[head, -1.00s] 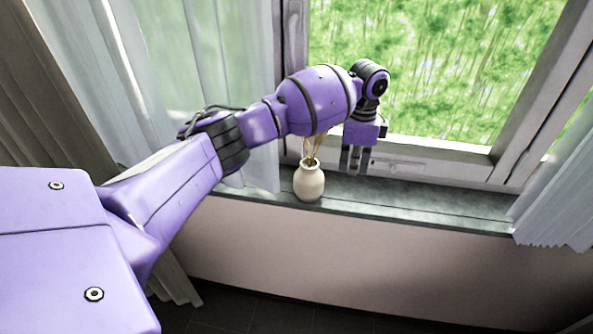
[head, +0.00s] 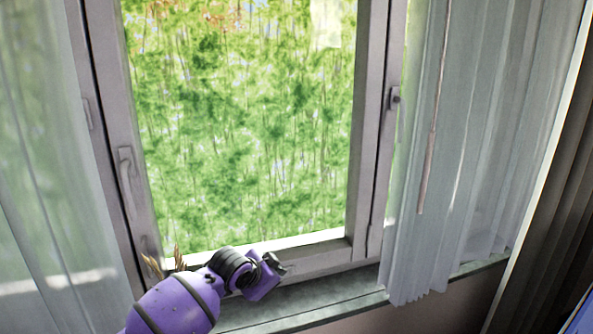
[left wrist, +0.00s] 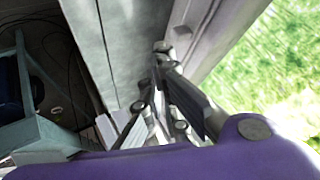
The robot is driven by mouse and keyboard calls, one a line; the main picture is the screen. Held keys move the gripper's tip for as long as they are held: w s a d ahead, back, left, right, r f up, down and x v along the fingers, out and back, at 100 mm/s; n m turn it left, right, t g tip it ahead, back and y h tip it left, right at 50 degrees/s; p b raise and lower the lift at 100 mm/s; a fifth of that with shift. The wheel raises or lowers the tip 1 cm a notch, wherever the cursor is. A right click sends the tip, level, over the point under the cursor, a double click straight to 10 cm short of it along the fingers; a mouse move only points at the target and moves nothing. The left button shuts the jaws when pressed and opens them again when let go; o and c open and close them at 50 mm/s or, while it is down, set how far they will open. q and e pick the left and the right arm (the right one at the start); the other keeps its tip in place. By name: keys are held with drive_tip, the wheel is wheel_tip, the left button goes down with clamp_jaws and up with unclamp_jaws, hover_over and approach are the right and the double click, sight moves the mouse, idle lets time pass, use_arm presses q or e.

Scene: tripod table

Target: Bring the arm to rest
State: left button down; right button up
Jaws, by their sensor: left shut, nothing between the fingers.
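My left arm (head: 178,305) comes in at the bottom of the head view, purple with black bands. Its left gripper (head: 264,280) is over the window sill, in front of the lower window frame. The fingertips do not show clearly there. In the left wrist view the dark fingers (left wrist: 160,80) are together, with nothing seen between them, pointing along the sill. My right gripper is in no view.
Dried stalks (head: 178,259) show behind my arm; their vase is hidden. The grey sill (head: 330,302) is clear to the right of the gripper. A closed window (head: 250,140) stands behind, with sheer curtains on the left (head: 45,200) and right (head: 460,160).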

use_arm(q)
drive_tip(key=shift+n+t+h, duration=0.6)
drive_tip(key=shift+n+t, duration=0.1)
drive_tip(key=shift+n, duration=0.1)
drive_tip(key=s+f, duration=0.1)
drive_tip(key=s+d+f, duration=0.1)
drive_tip(key=s+f, duration=0.3)
drive_tip(key=shift+s+d, duration=0.25)
drive_tip(key=shift+d, duration=0.05)
drive_tip(key=s+a+f+n+y, duration=0.1)
drive_tip(key=s+a+f+n, duration=0.2)
drive_tip(key=s, duration=1.2)
drive_tip(key=s+a+f+n+y+p, duration=0.1)
drive_tip(key=s+a+f, duration=0.6)
drive_tip(key=s, duration=0.8)
drive_tip(key=s+a+f+n+g+y, duration=0.1)
drive_tip(key=s+a+f+n, duration=0.4)
drive_tip(key=s+f, duration=0.5)
drive_tip(key=s+y, duration=0.1)
drive_tip(key=s, duration=0.4)
drive_tip(key=shift+s+y, duration=0.15)
drive_tip(key=shift+y, duration=0.15)
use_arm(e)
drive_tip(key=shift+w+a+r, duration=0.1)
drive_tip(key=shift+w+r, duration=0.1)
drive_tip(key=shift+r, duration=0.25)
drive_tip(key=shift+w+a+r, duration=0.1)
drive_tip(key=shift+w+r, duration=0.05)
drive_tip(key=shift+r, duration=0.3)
